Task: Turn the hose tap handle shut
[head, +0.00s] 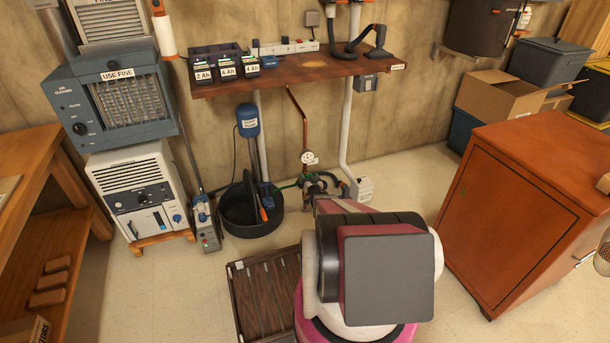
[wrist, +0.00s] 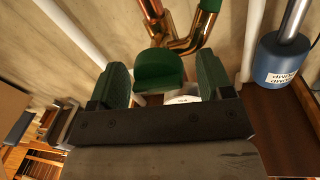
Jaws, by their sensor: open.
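In the wrist view, my gripper (wrist: 162,64) is open, its two green-padded fingers on either side of a dark green rounded piece (wrist: 160,75) that looks like the tap handle. I cannot tell whether the fingers touch it. Copper pipework (wrist: 186,44) lies beyond it, with a green hose (wrist: 208,18) joined at the right. In the head view, the copper pipe (head: 304,125) runs down the wall to a white round dial (head: 309,157). The green hose (head: 287,184) runs left from the tap fittings low on the wall. My arm hides much of the tap there.
A black tub (head: 250,212) with a blue-topped pump (head: 247,122) stands left of the tap. A wooden shelf (head: 300,72) overhangs it. White pipes (head: 347,125) run down nearby. A slatted dark panel (head: 262,295) lies by my base. An orange-brown cabinet (head: 515,215) stands right.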

